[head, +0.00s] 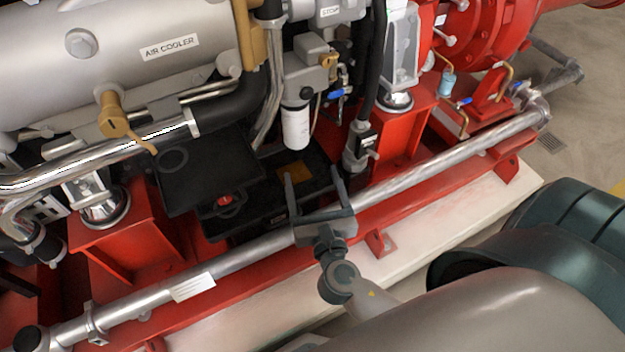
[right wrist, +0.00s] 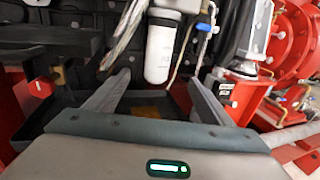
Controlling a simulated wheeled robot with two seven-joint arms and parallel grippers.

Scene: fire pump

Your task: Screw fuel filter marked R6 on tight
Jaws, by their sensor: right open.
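The fuel filter (head: 295,127) is a white upright cylinder hanging under a grey filter head (head: 302,80) on the engine. No R6 mark can be read on it. In the right wrist view the filter (right wrist: 158,55) hangs just beyond the fingers, near the middle. My right gripper (head: 313,172) is open and empty, with its fingers pointing toward the engine. It is below and nearer than the filter, apart from it. In the right wrist view the fingers (right wrist: 157,82) spread to either side below the filter. My left gripper is out of view.
A long silver pipe (head: 420,172) crosses in front of the engine, beneath my right gripper. A black tray (head: 262,215) lies under the filter. A black hose (head: 372,70) and a blue-handled valve (head: 338,92) are right of the filter. The air cooler (head: 150,55) is at upper left.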

